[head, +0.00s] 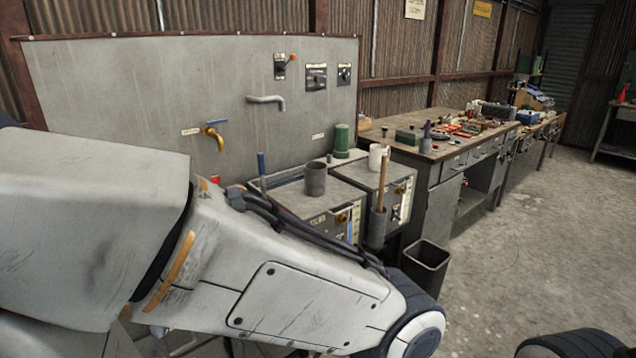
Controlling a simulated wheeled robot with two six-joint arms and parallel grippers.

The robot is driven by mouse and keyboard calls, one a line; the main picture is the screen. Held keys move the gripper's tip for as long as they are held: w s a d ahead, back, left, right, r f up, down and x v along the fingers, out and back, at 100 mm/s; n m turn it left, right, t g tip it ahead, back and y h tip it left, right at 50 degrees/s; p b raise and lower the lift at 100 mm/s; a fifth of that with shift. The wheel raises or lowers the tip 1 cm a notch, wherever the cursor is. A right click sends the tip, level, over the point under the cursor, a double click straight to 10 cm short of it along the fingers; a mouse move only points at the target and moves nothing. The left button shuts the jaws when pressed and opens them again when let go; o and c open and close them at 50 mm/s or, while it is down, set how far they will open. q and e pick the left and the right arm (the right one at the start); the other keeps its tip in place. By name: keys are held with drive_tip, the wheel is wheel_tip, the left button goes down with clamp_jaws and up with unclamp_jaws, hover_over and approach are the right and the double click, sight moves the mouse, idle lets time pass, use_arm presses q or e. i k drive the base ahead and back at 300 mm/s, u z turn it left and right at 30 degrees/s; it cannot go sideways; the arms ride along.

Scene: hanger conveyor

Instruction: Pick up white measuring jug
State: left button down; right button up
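A white jug-like vessel (378,157) stands upright on the right-hand grey cabinet, near its back, beside a green cylinder. It is small in the view, and I cannot make out any markings on it. A wooden handle rises just in front of its right side and hides part of it. My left arm fills the lower left of the head view, but its gripper is not in view. My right gripper is not in view either. No gripper shows near the white vessel.
A grey cup (316,178) and green cylinder (342,141) stand near the vessel. A wooden-handled tool (383,182) sits in a holder at the cabinet front. A black bin (427,268) stands on the floor. A cluttered workbench (440,148) is behind right. The right-hand floor is clear.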

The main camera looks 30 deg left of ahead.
sight(376, 150)
drive_tip(key=i, duration=3.35)
